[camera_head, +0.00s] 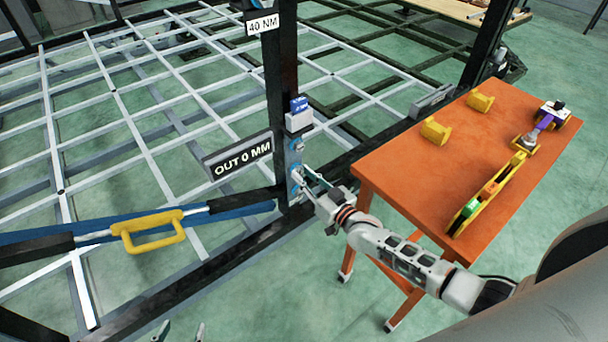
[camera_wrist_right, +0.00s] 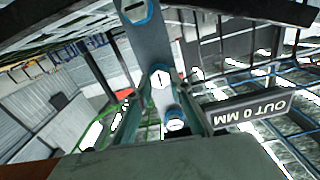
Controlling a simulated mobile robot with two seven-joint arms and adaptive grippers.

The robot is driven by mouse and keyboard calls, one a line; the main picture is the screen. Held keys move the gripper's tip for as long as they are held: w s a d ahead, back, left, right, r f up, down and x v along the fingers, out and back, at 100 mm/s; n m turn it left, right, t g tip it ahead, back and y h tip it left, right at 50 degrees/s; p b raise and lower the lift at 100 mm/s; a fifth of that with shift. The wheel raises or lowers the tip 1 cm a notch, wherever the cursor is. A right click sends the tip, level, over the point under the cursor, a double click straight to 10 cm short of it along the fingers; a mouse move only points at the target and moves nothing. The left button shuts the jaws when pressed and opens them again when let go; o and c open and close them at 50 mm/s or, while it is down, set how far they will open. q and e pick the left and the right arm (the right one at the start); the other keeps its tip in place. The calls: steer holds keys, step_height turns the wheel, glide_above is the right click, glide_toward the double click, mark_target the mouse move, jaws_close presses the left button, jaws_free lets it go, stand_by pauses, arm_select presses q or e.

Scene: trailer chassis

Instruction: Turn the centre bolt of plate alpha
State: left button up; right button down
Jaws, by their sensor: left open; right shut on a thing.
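A narrow grey plate (camera_head: 288,160) with blue-ringed bolts is fixed upright on the dark post. The right wrist view shows the plate (camera_wrist_right: 147,42) with three bolts in a row: an end bolt (camera_wrist_right: 135,9), the centre bolt (camera_wrist_right: 160,79) with a dark mark on its white head, and another end bolt (camera_wrist_right: 175,123). My right gripper (camera_head: 307,184) reaches the plate's lower part; its fingers (camera_wrist_right: 160,100) stand on both sides of the centre bolt and are shut on it. Exact finger contact is hard to see. My left gripper (camera_head: 182,331) is open and empty at the bottom edge; only its fingertips show.
A sign "OUT 0 MM" (camera_head: 238,155) juts left of the plate, and a "40 NM" sign (camera_head: 262,23) is higher. A blue bar with a yellow handle (camera_head: 148,231) lies left. An orange table (camera_head: 400,180) with yellow holders and tools stands right.

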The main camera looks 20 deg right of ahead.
steer(key=m, duration=0.3)
steer(key=shift+s+f+m, duration=0.15)
steer(key=shift+f+m, duration=0.05)
steer(key=shift+m, duration=0.2)
steer(key=shift+f+m+b, duration=0.15)
steer(key=shift+m+b, duration=2.85)
steer(key=shift+m, duration=9.5)
steer(key=c, duration=1.8)
jaws_free()
steer(key=shift+c, duration=0.2)
steer(key=shift+o, duration=0.3)
steer(key=shift+r, duration=0.2)
